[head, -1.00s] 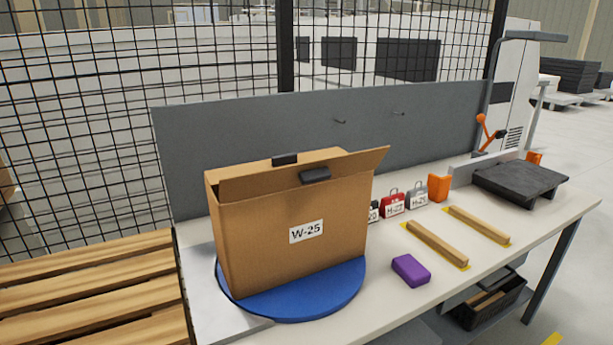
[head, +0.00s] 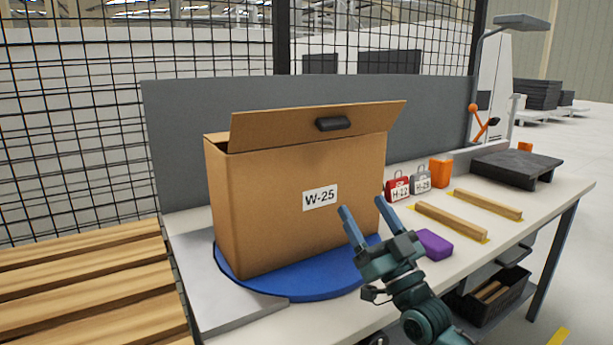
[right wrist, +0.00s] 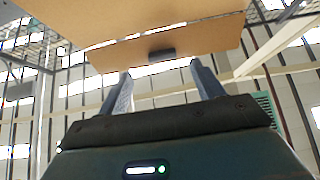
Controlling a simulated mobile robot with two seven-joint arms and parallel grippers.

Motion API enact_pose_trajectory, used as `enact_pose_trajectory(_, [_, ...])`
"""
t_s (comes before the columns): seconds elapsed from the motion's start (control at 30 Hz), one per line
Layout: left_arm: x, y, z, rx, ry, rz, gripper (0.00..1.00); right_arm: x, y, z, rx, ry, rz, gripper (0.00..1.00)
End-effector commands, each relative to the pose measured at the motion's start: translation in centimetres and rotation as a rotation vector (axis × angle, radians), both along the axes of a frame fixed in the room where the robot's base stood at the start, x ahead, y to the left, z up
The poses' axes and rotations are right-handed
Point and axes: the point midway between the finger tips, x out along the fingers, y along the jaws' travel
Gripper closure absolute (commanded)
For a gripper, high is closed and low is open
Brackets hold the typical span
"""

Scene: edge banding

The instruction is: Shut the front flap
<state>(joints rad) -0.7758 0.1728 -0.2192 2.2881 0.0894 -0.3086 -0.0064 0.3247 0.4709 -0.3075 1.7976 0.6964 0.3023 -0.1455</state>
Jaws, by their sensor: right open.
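The cardboard box (head: 270,215) labelled W-25 stands upright on the blue round turntable (head: 245,281). Its front flap (head: 275,131) stands up and leans outward, with a dark handle (head: 333,124) on it. The flap hides the box's opening. My right gripper (head: 374,211) is open and empty in front of the box's lower right side, below the label. The right wrist view looks up at the underside of the flap (right wrist: 200,41) and its dark handle (right wrist: 161,53), beyond the spread fingers (right wrist: 161,88). My left gripper is not in view.
A purple block (head: 434,244) lies just right of my right gripper. A grey panel (head: 180,150) stands behind the box.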

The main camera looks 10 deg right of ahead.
Motion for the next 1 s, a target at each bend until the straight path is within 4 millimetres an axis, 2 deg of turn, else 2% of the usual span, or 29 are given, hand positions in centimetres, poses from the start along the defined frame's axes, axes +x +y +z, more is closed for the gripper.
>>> enact_pose_trajectory(0.03, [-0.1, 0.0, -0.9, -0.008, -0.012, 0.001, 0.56, 0.1, -0.6, 0.6, 0.013, -0.050, -0.002, 0.29])
enact_pose_trajectory(0.2, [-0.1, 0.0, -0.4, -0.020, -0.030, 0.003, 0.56, 0.3, -1.3, 3.0, 0.040, -0.114, -0.004, 0.15])
enact_pose_trajectory(0.37, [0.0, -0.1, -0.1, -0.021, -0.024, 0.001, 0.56, 1.4, -0.9, 4.6, 0.043, -0.116, -0.003, 0.15])
enact_pose_trajectory(0.8, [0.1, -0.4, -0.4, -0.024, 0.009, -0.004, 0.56, 7.2, 1.3, 10.7, 0.041, -0.114, -0.004, 0.15])
enact_pose_trajectory(1.0, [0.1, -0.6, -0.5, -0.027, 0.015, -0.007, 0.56, 8.6, 1.8, 11.9, 0.041, -0.112, -0.003, 0.15])
